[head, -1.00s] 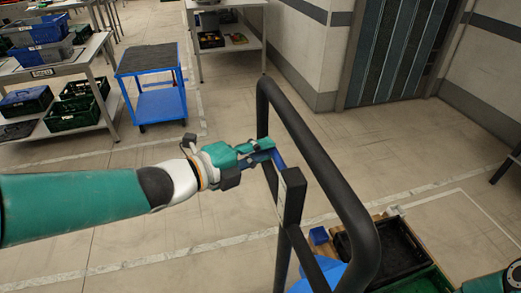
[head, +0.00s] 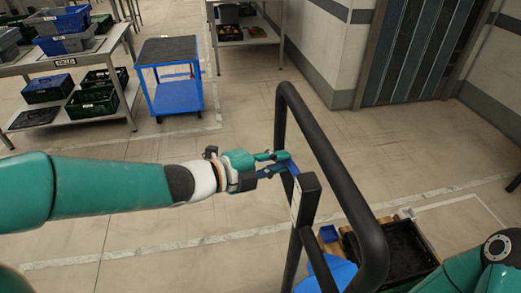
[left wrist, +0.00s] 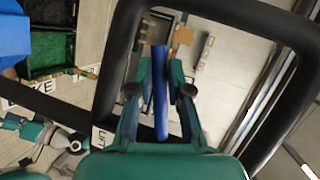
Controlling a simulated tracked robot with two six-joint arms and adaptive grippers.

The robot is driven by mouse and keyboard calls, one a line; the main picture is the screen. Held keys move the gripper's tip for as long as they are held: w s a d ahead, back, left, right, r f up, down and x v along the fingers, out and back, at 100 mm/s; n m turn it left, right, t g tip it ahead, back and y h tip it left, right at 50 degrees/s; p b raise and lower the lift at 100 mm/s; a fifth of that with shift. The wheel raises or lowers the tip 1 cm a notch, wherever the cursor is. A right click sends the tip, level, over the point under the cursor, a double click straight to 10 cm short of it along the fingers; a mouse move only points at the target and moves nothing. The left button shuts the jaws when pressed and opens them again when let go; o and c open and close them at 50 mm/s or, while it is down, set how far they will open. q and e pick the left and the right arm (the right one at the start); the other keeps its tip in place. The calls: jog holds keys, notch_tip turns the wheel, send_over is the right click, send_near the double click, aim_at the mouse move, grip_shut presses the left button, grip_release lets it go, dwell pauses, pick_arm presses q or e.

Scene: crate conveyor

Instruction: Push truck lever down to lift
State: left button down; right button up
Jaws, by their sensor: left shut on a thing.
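The truck's black tubular handle frame (head: 338,180) stands at the centre right of the head view, with a dark upright post (head: 306,200) inside it. A blue lever (head: 292,168) sits beside the top of the post. My left gripper (head: 274,163) is shut on the lever from the left. In the left wrist view the blue lever (left wrist: 161,95) runs lengthwise between the two teal fingers (left wrist: 160,90). My right arm shows at the lower right of the head view, its gripper outside the picture. A small teal arm end at lower left in the wrist view is too small to judge.
Below the frame are a blue part (head: 340,274) and a black crate (head: 408,250). A blue cart (head: 172,95) and a shelf table with crates (head: 75,70) stand at the back left. Open floor lies between the cart and the frame.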

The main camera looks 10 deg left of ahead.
pick_arm(q)
jog(key=shift+s+d+f+n+g+p, duration=0.1)
jog(key=shift+s+f+n+g+p, duration=0.15)
jog(key=shift+f+n+g+p, duration=0.45)
jog(key=shift+f, duration=0.2)
jog(key=c, duration=1.1)
grip_release()
jog(key=shift+w+r+t, duration=0.1)
jog(key=shift+t, duration=0.2)
jog(key=shift+w+r, duration=0.1)
